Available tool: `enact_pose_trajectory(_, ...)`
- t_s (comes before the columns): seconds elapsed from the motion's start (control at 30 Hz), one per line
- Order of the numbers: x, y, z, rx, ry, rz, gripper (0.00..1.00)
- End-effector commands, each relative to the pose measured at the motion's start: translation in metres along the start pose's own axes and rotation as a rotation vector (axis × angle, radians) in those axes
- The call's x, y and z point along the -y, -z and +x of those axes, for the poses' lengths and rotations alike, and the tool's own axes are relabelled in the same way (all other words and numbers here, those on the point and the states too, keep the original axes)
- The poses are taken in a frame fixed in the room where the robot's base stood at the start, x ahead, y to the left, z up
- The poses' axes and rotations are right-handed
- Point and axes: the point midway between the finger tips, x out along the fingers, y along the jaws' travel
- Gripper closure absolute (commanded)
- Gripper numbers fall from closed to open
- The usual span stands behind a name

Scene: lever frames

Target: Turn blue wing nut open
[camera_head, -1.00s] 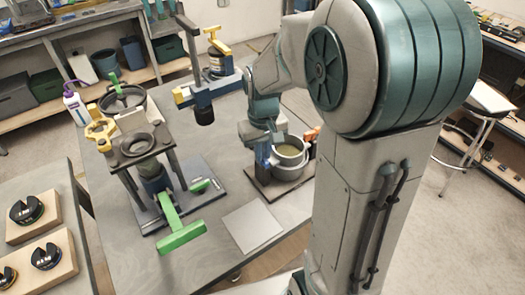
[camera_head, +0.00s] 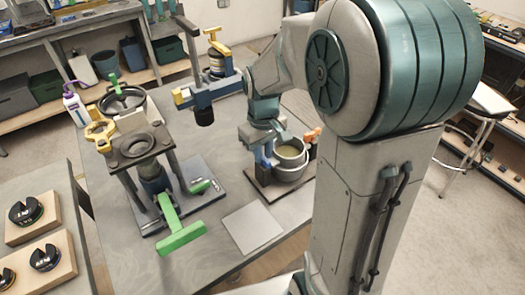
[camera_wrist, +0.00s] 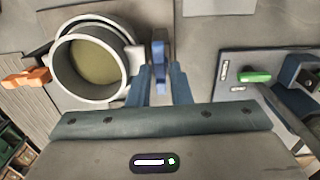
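The blue wing nut (camera_wrist: 159,50) shows in the wrist view as a narrow upright blue piece beside a round grey pot (camera_wrist: 88,62). My gripper (camera_wrist: 161,82) is open, with one finger on each side of the blue piece's near end. A gap shows on both sides, more clearly on the right; I cannot tell whether the left finger touches it. In the head view my gripper (camera_head: 262,155) points down at the left side of the pot (camera_head: 289,158), and it partly hides the wing nut.
An orange wing piece (camera_wrist: 26,78) is on the pot's other side. A stand with green handles (camera_head: 180,237) is left of my gripper. A blue and yellow clamp (camera_head: 205,90) stands behind. A flat grey plate (camera_head: 252,227) lies in front on the table.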

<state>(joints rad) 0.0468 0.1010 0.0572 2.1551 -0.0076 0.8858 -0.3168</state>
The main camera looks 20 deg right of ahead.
Motion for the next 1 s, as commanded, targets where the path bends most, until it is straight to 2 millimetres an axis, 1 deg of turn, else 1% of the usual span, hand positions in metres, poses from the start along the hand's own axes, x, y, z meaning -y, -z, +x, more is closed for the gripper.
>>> enact_pose_trajectory(0.33,0.000,0.000,-0.001,-0.001,0.000,0.002,0.67)
enact_pose_trajectory(0.47,-0.001,0.001,-0.011,-0.004,-0.002,0.002,0.67)
enact_pose_trajectory(0.57,-0.001,0.001,-0.029,-0.006,-0.002,0.002,0.67)
enact_pose_trajectory(0.8,-0.001,0.001,-0.085,-0.007,-0.002,0.001,0.67)
enact_pose_trajectory(0.9,0.000,0.001,-0.105,-0.005,-0.002,0.001,0.67)
enact_pose_trajectory(1.0,0.000,0.000,-0.121,-0.003,-0.001,0.001,0.67)
